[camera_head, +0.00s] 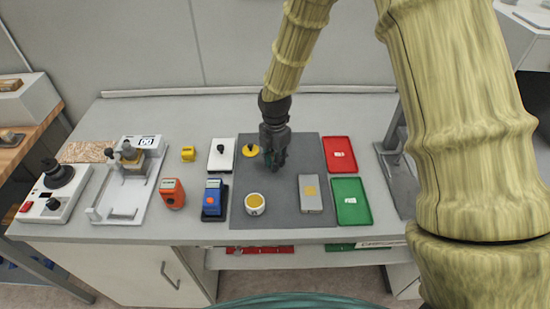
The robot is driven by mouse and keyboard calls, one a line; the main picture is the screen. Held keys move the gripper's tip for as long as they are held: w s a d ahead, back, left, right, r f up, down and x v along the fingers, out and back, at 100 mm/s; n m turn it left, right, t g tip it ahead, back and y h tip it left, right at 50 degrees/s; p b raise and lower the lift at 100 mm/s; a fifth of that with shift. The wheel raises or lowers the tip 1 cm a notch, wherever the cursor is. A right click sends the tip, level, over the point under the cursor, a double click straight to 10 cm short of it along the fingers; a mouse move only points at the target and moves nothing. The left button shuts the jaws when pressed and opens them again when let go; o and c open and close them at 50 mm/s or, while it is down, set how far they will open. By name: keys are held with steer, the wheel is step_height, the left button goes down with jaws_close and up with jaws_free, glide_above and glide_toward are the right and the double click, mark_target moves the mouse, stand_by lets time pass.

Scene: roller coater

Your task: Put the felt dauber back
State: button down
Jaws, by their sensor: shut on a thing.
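A round yellow lid (250,151) lies close left of my gripper. An open white jar with amber contents (255,204) stands on the mat in front of my gripper.
Blue (213,198) and orange (172,194) devices, a yellow block (188,153) and a scale-like device (130,178) stand left.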

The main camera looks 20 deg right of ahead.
steer(key=shift+s+f, duration=0.1)
steer(key=shift+f, duration=0.1)
steer(key=shift+f, duration=0.1)
steer(key=c, duration=1.3)
jaws_free()
steer(key=shift+c, duration=0.2)
steer(key=shift+r+b, duration=1.85)
steer(key=shift+r, duration=4.25)
